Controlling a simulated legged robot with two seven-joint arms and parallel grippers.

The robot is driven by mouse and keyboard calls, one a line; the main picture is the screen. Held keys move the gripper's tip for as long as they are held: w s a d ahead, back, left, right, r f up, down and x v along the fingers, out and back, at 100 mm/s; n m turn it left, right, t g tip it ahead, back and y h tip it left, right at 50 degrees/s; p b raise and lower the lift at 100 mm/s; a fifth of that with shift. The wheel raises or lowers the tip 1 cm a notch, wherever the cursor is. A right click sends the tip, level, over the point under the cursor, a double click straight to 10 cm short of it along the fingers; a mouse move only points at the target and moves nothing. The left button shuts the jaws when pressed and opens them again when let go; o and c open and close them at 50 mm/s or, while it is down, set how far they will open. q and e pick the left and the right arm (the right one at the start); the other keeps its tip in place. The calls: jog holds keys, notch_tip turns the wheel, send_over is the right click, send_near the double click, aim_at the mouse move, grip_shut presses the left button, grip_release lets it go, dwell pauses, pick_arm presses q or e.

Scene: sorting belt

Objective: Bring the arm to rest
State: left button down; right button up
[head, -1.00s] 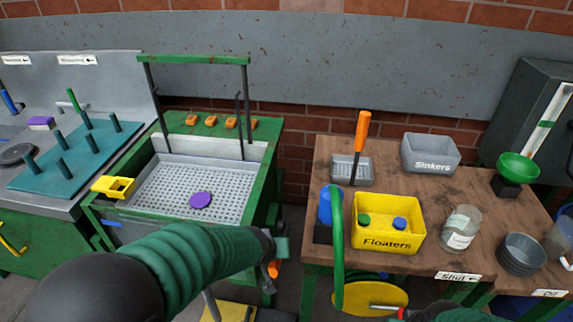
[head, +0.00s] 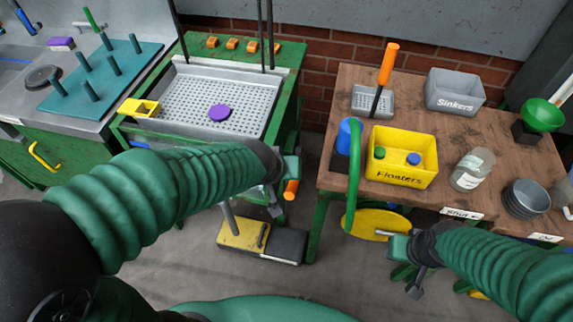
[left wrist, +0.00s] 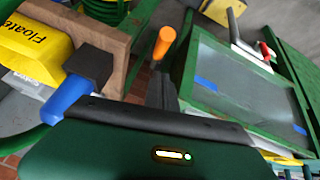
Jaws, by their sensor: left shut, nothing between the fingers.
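My left arm reaches in from the left of the head view, and its gripper (head: 276,200) is in front of the green stand's right side. It is shut and empty, with its fingers small and partly hard to make out. An orange handle (head: 291,189) shows right beside it; I cannot tell whether they touch.
The green stand holds a perforated tray (head: 175,98) with a purple disc (head: 219,112). The wooden table (head: 335,165) carries a yellow Floaters box (head: 402,172), a grey Sinkers box (head: 455,103) and a glass jar (head: 468,172). A yellow and black pedal (head: 243,235) is on the floor.

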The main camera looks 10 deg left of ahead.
pick_arm(q)
jog(key=shift+s+r, duration=0.3)
jog(key=shift+r, duration=0.05)
jog(key=shift+a, duration=0.2)
